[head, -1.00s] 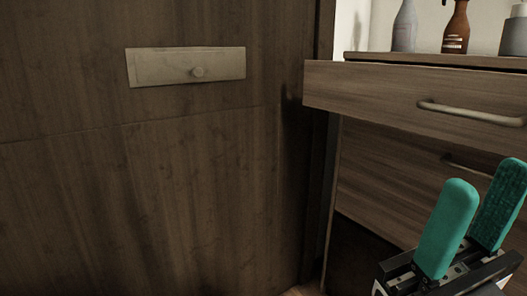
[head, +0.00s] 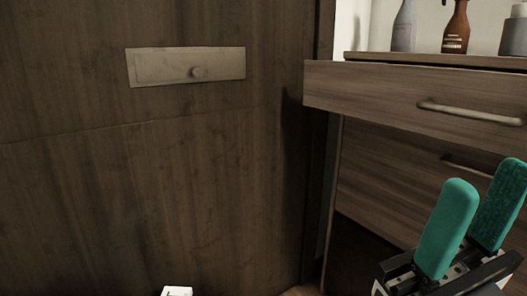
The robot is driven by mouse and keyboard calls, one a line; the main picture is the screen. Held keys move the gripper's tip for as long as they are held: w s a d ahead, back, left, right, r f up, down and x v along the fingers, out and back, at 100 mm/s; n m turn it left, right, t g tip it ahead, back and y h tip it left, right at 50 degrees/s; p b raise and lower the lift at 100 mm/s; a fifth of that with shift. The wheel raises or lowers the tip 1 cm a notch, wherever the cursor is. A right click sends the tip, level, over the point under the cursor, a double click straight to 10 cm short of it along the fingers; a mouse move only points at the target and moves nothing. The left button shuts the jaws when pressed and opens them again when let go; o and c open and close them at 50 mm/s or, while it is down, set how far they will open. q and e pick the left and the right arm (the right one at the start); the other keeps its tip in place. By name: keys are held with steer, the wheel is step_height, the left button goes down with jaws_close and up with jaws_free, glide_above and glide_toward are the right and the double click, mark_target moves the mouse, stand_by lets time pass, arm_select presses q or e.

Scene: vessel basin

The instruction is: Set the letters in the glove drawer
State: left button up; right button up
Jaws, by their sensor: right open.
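No letters can be made out. A wooden drawer (head: 385,93) with a pale bar handle is at the right and seems to stand out from the drawer below it. I cannot tell whether it is the glove drawer, and its inside is hidden. My right gripper (head: 486,180), with two green fingers, is open and empty in front of the drawers, below the upper drawer's handle. My left gripper cannot be seen. A small white piece (head: 177,291) shows at the bottom edge, too cut off to identify.
A dark wooden door or panel (head: 200,190) fills the left, with a pale plate (head: 160,68) and small knob on it. Another drawer (head: 390,170) lies below the upper one. A grey bottle (head: 404,28), a brown bottle (head: 456,28) and a grey container (head: 514,35) stand on top.

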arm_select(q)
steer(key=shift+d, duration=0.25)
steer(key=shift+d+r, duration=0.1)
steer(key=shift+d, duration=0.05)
